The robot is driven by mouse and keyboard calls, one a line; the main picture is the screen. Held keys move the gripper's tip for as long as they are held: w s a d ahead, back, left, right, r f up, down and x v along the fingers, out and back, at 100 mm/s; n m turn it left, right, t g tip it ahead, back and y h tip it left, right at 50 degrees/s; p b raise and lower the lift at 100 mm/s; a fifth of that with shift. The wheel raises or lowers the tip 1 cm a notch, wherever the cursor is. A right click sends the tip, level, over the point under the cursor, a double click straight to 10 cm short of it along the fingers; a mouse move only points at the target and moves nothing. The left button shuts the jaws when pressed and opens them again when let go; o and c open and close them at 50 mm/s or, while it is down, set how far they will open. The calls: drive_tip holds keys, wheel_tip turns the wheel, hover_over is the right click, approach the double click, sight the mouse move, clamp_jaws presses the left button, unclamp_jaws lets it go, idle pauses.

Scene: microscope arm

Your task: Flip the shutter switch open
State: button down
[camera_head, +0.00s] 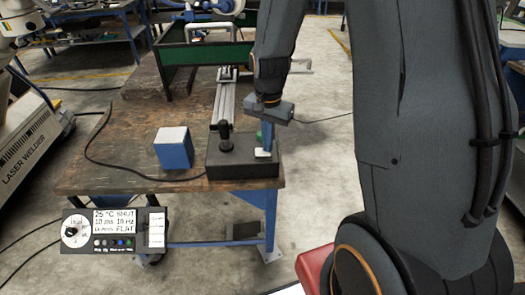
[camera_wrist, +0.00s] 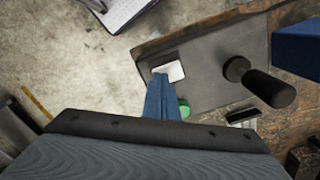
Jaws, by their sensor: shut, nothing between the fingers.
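A dark control box (camera_head: 222,170) sits at the front right of the wooden bench. A small white switch-like plate (camera_head: 262,153) is on its top at the right; it also shows in the wrist view (camera_wrist: 176,69). I cannot tell which way it is tilted. My gripper (camera_head: 266,148) points down with its blue fingers shut and empty. In the wrist view the fingertips (camera_wrist: 160,77) overlap the edge of the white plate; I cannot tell whether they touch it. A panel (camera_head: 115,231) on the bench front has a display reading "SHUT".
A black joystick (camera_head: 225,136) stands upright on the box, left of my gripper. A green button (camera_wrist: 184,108) is close beside the fingers. A blue box with a white top (camera_head: 173,148) stands to the left.

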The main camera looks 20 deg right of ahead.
wheel_tip(320, 180, up, 7)
drive_tip(key=p, duration=0.5)
drive_tip(key=shift+p, duration=0.35)
idle(0.5)
drive_tip(key=s+a+n+t+b, duration=0.1)
drive_tip(key=s+n+b, duration=0.5)
drive_tip(key=s+n, duration=0.3)
drive_tip(key=s, duration=0.3)
drive_tip(key=shift+s+a, duration=0.35)
drive_tip(key=shift+s, duration=0.05)
drive_tip(key=shift+w, duration=0.1)
